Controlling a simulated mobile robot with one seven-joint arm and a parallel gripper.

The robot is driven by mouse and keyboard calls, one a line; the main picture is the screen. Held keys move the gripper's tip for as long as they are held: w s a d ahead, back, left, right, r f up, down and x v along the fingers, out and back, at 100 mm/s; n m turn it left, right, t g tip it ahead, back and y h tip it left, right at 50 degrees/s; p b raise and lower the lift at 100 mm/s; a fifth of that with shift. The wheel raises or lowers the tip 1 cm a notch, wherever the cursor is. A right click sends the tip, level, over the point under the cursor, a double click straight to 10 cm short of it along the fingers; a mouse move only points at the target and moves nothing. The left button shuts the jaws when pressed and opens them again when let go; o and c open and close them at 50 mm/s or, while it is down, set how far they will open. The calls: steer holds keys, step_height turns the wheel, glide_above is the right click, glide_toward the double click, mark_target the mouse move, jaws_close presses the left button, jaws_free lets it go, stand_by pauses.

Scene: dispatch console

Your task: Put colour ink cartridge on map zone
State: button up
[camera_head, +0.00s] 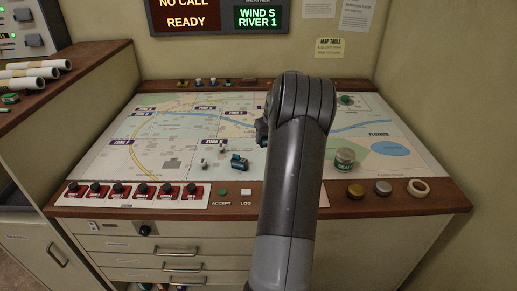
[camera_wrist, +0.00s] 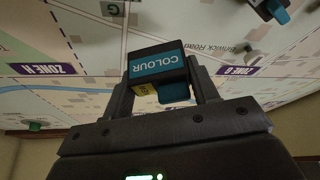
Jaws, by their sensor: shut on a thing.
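My gripper (camera_wrist: 161,94) is shut on a black and teal cartridge marked COLOUR (camera_wrist: 158,66), which has a small yellow patch. The word reads upside down in the wrist view, and one finger sits on each side. In the head view my own arm hides most of the gripper and the held cartridge. The map (camera_head: 185,130) lies under them, printed with zone labels. The wrist view shows purple labels on either side of the cartridge (camera_wrist: 45,69) (camera_wrist: 238,71). I cannot tell the cartridge's height above the map.
Red switches (camera_head: 120,190) line the front left edge. Small objects line the back rail.

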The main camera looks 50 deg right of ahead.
mark_target(260, 155)
steer(key=w+f, duration=0.1)
steer(key=w+a+f, duration=0.1)
steer(key=w, duration=0.1)
steer(key=shift+f, duration=1.95)
steer(key=shift+f, duration=0.1)
steer(key=o, duration=1)
